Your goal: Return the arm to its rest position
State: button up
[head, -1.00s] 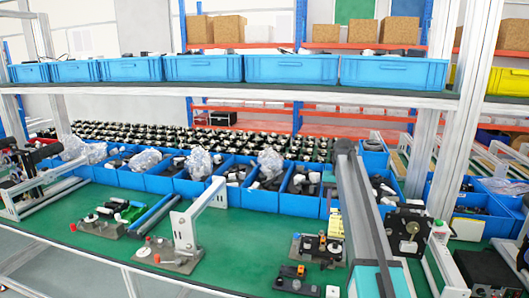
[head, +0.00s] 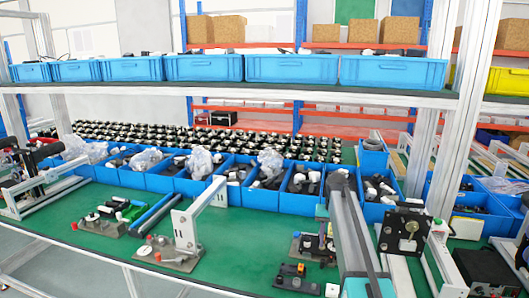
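My arm (head: 356,240) rises from the bottom edge right of centre as a grey link with a teal joint at its base. Its upper end stands in front of the blue bins. A small teal and dark part, which looks like my wrist and gripper (head: 322,228), shows just left of the link, over a small fixture on the green bench. Its fingers are too small and dark to make out, and I cannot tell whether it holds anything. The arm hides part of the fixture and the bench behind it.
Blue bins (head: 208,188) of parts line the back of the green bench (head: 225,258). A fixture with a white bracket (head: 186,228) stands left of my arm. A black device (head: 402,232) on a frame stands close on its right. A shelf with blue crates (head: 290,70) runs above.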

jog(key=s+a+f+n, duration=0.1)
jog(key=s+a+f, duration=0.3)
jog(key=s+f, duration=0.95)
jog(key=s+a+f+n, duration=0.1)
jog(key=s+a+f, duration=0.3)
jog(key=s+f, duration=0.95)
jog(key=s+f+g+b, duration=0.5)
jog(key=s+f+b, duration=0.8)
jog(key=s+f, duration=1.5)
jog(key=shift+f+n+g, duration=0.2)
jog(key=shift+n+g, duration=0.1)
jog(key=shift+g, duration=0.1)
jog(key=shift+c, duration=0.9)
jog(key=shift+s, duration=0.15)
